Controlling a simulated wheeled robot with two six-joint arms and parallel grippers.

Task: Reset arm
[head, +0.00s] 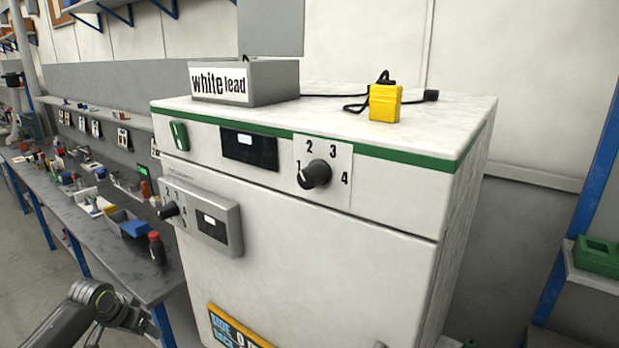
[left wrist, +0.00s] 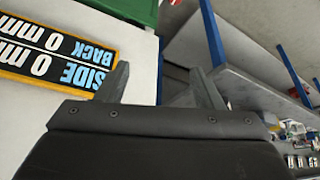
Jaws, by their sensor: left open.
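My left arm (head: 95,303) enters at the bottom left of the head view, below the workbench and left of the white cabinet (head: 330,255). In the left wrist view my left gripper (left wrist: 162,75) is open, its two grey fingers apart with nothing between them. The cabinet's white side and its SIDE BACK label (left wrist: 60,52) show beyond the fingers, upside down. My right gripper is in no view.
On the cabinet stand a grey "white lead" box (head: 265,82) and a yellow block (head: 385,103) with a black cable. A dial (head: 315,174) is on its front. A cluttered workbench (head: 105,215) runs along the left. A green box (head: 597,256) is at right.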

